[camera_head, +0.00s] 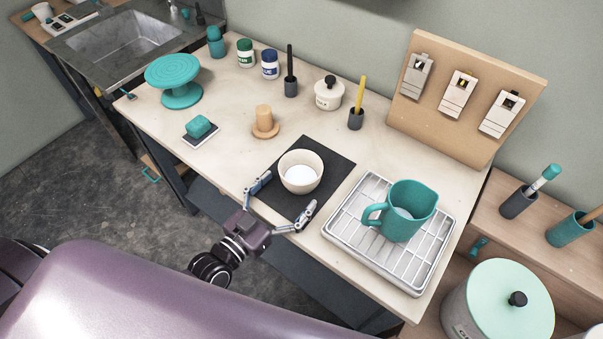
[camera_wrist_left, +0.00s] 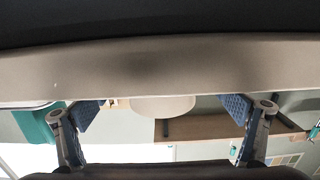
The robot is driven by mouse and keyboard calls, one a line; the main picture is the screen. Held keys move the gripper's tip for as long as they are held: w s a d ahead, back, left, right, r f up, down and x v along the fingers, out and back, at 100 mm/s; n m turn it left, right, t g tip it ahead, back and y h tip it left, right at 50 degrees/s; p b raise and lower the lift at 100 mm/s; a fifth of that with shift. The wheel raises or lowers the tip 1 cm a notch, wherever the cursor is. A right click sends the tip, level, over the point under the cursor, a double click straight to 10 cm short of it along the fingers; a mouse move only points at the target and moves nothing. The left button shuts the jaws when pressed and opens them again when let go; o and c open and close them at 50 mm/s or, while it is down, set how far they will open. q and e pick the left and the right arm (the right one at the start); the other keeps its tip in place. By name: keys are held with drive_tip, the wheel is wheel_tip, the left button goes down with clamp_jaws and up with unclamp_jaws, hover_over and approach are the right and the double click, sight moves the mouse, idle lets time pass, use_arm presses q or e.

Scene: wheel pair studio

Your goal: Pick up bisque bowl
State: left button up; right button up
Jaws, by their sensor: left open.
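The bisque bowl (camera_head: 301,181), cream and round with a white inside, stands upright on a dark square mat (camera_head: 335,163) near the table's front edge. My left gripper (camera_head: 287,197) is open and empty at the near side of the bowl. One finger is to the left of the bowl and the other is in front of it to the right. In the left wrist view, which looks upside down, the pale bowl (camera_wrist_left: 162,106) shows between the two spread fingers of the left gripper (camera_wrist_left: 164,108). My right gripper is not in view.
A teal mug (camera_head: 408,210) stands on a white rack tray (camera_head: 345,227) right of the bowl. A tan stand (camera_head: 264,122) is behind it to the left. A white lidded jar (camera_head: 328,95) and a yellow-handled tool (camera_head: 360,100) stand farther back. The table between is clear.

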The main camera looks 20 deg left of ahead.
sight(311, 164)
use_arm(q)
drive_tip(key=x, duration=0.2)
drive_tip(key=r+p+x, duration=0.1)
drive_tip(key=shift+w+f, duration=0.1)
drive_tip(key=shift+w, duration=0.35)
drive_tip(key=shift+w+d+f, duration=0.15)
drive_tip(key=shift+w+d, duration=0.15)
drive_tip(key=shift+w, duration=0.35)
drive_tip(key=shift+c, duration=0.2)
drive_tip(key=c, duration=1.3)
drive_tip(key=shift+c, duration=0.5)
drive_tip(key=shift+r, duration=0.3)
